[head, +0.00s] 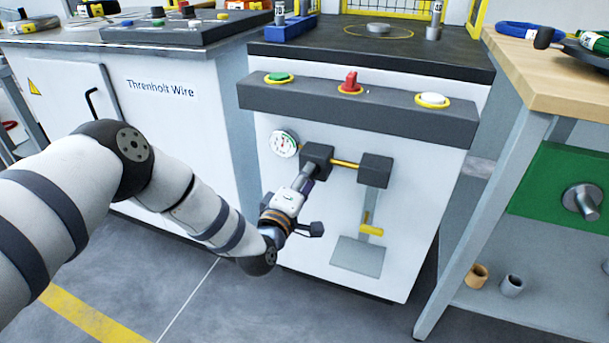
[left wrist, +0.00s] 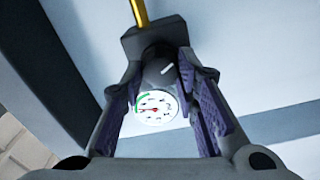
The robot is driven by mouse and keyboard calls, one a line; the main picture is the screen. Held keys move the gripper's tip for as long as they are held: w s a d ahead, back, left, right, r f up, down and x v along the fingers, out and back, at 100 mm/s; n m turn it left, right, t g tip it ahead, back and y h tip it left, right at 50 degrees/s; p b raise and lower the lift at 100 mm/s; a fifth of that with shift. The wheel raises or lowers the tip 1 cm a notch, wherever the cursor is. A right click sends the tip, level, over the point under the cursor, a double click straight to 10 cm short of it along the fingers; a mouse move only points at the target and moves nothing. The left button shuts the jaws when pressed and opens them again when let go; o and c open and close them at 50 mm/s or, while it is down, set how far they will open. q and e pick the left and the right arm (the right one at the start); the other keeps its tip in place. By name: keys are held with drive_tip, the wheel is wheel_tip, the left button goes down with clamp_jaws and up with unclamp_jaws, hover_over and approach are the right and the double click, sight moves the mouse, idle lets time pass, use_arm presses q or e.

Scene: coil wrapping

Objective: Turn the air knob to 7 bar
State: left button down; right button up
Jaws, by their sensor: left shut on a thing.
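The air knob (left wrist: 160,70) is a dark round knob with a white mark, on a dark block (head: 317,158) on the machine's front. My left gripper (head: 307,178) reaches up to it from below; in the left wrist view its fingers (left wrist: 160,95) stand on both sides of the knob, shut on it. The pressure gauge (head: 284,144) is a white dial beside the block; it also shows in the left wrist view (left wrist: 155,110), with a red needle and a green arc. Its reading is too small to tell. My right gripper is not in view.
A yellow pipe (head: 345,163) joins the block to a second dark block (head: 375,170). Green (head: 279,77), red (head: 350,83) and white (head: 432,99) controls sit on the panel above. A wooden bench (head: 545,80) stands at right and a cabinet (head: 160,130) at left.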

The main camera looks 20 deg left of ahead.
use_arm(q)
drive_tip(key=shift+r+m+p, duration=0.15)
drive_tip(key=shift+m+p, duration=1.95)
drive_tip(key=shift+m, duration=5.5)
drive_tip(key=c, duration=1.2)
unclamp_jaws()
drive_tip(key=shift+c, duration=0.2)
